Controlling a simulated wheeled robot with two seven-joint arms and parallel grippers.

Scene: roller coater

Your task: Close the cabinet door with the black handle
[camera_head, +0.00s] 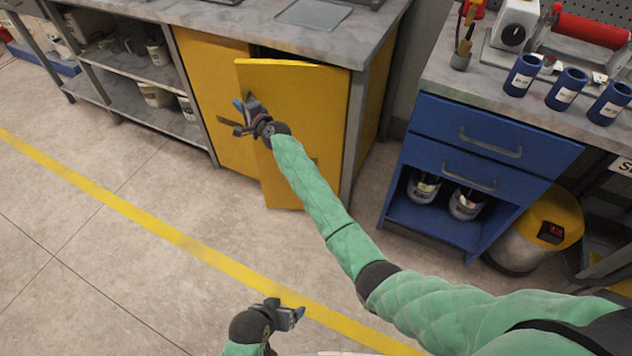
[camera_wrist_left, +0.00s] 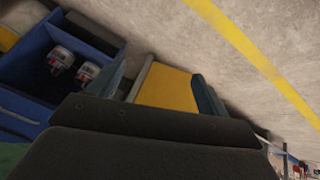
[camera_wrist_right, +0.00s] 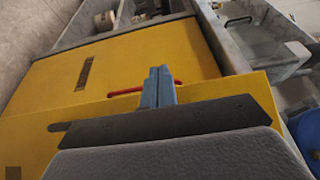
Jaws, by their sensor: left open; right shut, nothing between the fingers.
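The yellow cabinet has two doors. The right door (camera_head: 318,105) stands ajar, its free left edge swung out and a dark gap above it. The left door (camera_head: 205,75) looks closed. A dark slot-like handle (camera_wrist_right: 85,73) shows on a yellow panel in the right wrist view, and a red bar (camera_wrist_right: 125,92) lies behind the fingertips. My right gripper (camera_head: 238,110) is shut and empty, at the ajar door's free edge; its blue fingertips (camera_wrist_right: 158,85) are together over yellow. I cannot tell whether they touch. My left gripper (camera_head: 297,316) is open and empty, low over the floor.
A grey worktop (camera_head: 230,30) covers the cabinet, with open shelves (camera_head: 140,70) at left. A blue drawer unit (camera_head: 490,125) and a yellow-topped bin (camera_head: 550,215) stand right. The floor before the cabinet is clear, crossed by a yellow line (camera_head: 130,210).

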